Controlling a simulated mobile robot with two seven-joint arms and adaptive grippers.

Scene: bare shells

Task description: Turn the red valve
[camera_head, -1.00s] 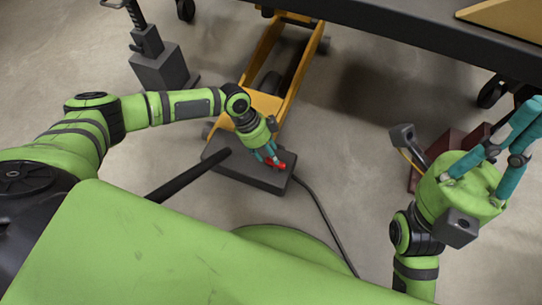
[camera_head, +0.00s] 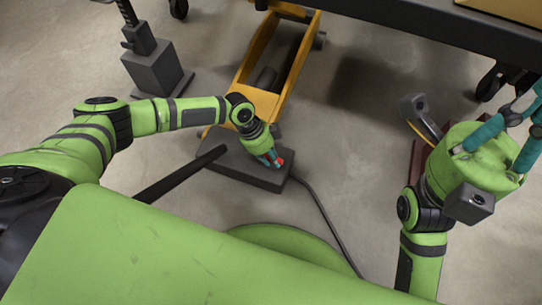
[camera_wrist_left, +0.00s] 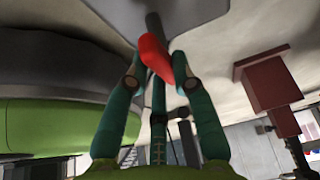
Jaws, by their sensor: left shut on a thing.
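The red valve (camera_head: 280,160) is a small red handle at the right end of a flat dark box (camera_head: 235,172) on the floor, mostly covered by my fingers in the head view. In the left wrist view the red valve (camera_wrist_left: 153,52) sits tilted on a dark stem, between the teal fingers. My left gripper (camera_head: 271,160) reaches down from the left and is shut on the valve; its fingers also show in the left wrist view (camera_wrist_left: 160,85). My right gripper (camera_head: 528,122) is at the right edge, its teal fingers spread and empty, tips partly cut off.
A yellow jack-like frame (camera_head: 248,97) stands directly behind the box. A black cable (camera_head: 318,205) runs from the box across the floor. A dark table (camera_head: 400,30) spans the top right. A grey block with a post (camera_head: 155,72) stands at the upper left.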

